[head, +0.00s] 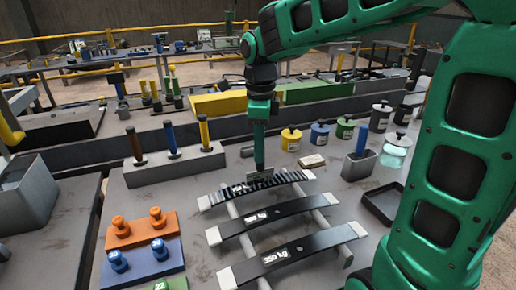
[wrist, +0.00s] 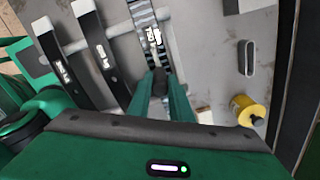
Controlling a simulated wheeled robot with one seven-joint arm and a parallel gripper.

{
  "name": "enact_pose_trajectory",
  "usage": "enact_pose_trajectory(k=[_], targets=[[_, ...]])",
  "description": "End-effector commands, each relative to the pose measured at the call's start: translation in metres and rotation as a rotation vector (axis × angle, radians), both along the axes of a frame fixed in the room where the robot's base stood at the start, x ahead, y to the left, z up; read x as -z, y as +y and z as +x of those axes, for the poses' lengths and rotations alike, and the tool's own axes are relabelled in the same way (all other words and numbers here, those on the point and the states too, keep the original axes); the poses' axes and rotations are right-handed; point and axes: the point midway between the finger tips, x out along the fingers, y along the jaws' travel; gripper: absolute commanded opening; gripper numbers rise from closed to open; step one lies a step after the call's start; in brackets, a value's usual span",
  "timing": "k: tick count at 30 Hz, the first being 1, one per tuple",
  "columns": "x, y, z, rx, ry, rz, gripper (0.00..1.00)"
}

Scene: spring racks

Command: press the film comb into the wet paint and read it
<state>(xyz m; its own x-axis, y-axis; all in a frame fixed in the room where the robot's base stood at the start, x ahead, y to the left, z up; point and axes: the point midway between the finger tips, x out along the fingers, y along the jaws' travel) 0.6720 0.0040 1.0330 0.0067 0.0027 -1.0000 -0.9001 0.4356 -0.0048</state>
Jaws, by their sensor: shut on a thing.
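My gripper (head: 260,166) points straight down over the far leaf spring and is shut on a small grey plate, the film comb (head: 260,177). The comb is at the middle of that spring (head: 215,197), whose top looks dark and glossy with pale streaks. I cannot tell whether the comb touches the paint or sits just above it. In the wrist view my gripper (wrist: 160,84) hides most of the comb, and the streaked spring (wrist: 141,14) runs up from the fingertips. The comb's teeth and any reading are too small to make out.
Two more dark springs with pale ends, the middle one (head: 290,208) and the near one (head: 325,243), lie on the rack. Orange (head: 140,231) and blue (head: 146,263) weight blocks stand left. Paint pots, including a yellow one (head: 291,143), stand behind right.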

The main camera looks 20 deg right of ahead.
Motion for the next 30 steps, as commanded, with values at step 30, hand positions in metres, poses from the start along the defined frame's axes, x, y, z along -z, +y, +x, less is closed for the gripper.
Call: enact_pose_trajectory(k=[30], targets=[[-0.060,0.000,0.000,0.000,0.000,0.000,0.01]])
